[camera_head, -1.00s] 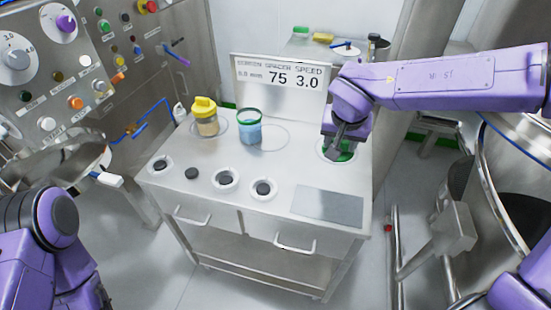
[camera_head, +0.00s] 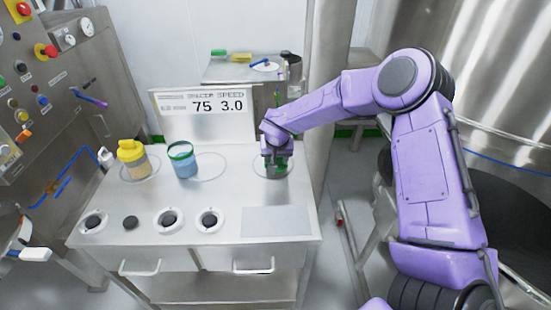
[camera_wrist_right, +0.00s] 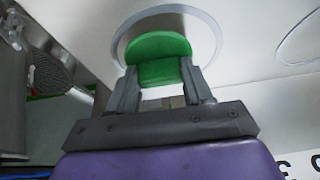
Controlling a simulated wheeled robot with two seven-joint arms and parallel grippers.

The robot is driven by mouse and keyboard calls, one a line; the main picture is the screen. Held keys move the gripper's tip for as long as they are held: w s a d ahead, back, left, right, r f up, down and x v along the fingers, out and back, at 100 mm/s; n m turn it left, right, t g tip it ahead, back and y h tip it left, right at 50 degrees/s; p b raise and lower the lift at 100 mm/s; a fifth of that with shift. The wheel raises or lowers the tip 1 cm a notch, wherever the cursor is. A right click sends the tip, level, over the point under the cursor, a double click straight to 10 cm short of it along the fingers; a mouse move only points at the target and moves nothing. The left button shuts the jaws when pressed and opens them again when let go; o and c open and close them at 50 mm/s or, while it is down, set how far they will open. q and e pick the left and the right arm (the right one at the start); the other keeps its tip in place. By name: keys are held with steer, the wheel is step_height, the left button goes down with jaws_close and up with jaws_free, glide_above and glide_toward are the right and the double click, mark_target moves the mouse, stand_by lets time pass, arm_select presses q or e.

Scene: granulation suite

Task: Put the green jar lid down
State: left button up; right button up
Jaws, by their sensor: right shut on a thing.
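The green jar lid (camera_wrist_right: 158,48) is between the fingers of my right gripper (camera_wrist_right: 163,88) in the right wrist view, over a ringed circle on the bench top. In the head view my right gripper (camera_head: 275,156) points down at the right circle (camera_head: 258,171), and only a little green of the lid shows beside the fingers. I cannot tell whether the lid touches the bench. A jar with blue contents and a green rim (camera_head: 183,163) stands at the middle circle. My left gripper is out of view.
A yellow-lidded jar (camera_head: 133,160) stands on the left circle of the bench (camera_head: 190,195). Black knobs line the front beside a grey panel (camera_head: 276,221). A display board (camera_head: 203,115) rises behind. A large steel vessel (camera_head: 480,80) is at the right.

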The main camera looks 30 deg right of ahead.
steer(key=shift+f, duration=0.2)
steer(key=o, duration=1)
steer(key=shift+f, duration=0.1)
steer(key=v, duration=1.2)
steer(key=shift+w, duration=0.15)
